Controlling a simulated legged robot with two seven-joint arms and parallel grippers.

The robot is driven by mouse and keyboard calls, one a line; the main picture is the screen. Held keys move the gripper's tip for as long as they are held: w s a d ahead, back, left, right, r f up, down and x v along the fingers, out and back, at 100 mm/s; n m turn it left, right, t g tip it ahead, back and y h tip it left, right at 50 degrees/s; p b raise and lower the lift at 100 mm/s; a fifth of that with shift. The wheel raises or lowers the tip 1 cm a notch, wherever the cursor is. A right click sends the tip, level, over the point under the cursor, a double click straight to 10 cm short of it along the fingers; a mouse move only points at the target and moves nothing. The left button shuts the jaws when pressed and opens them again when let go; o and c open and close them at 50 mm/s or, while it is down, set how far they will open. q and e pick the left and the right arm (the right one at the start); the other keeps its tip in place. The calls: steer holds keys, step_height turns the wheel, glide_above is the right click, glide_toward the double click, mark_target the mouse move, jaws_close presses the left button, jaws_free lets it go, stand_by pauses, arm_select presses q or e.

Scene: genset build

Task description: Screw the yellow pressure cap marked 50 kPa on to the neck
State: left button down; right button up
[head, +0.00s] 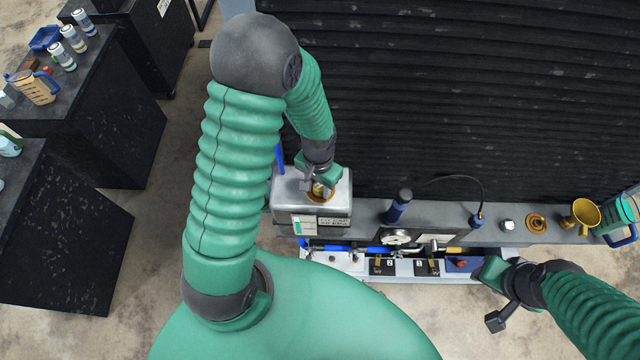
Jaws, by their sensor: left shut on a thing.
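My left gripper (320,182) reaches down over the top of a grey metal tank (283,190). It is shut on a small yellow-gold cap (318,189), which is mostly hidden by the fingers. The cap is at the orange-brown ringed neck (322,200) on the tank top; I cannot tell whether it is seated or just above it. The 50 kPa marking cannot be read. My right gripper (494,296) is off to the right, in front of the bench, away from the tank. Its finger opening is unclear.
The grey bench ledge (445,212) carries a dark blue-handled tool (398,207), a silver cap (507,225), an orange-brown round part (536,224), a brass funnel (583,215) and a teal jug (618,218). A gauge (396,237) sits below. Black tables with bottles stand left.

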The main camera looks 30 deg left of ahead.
mark_target(318, 185)
arm_select(q)
steer(key=c, duration=1)
jaws_free()
steer(key=shift+m, duration=0.5)
steer(key=shift+o, duration=1)
steer(key=shift+a, duration=0.1)
steer(key=shift+a+f, duration=0.1)
step_height(318, 185, up, 17)
steer(key=b, duration=0.2)
steer(key=shift+w+b, duration=0.15)
steer(key=shift+b, duration=0.15)
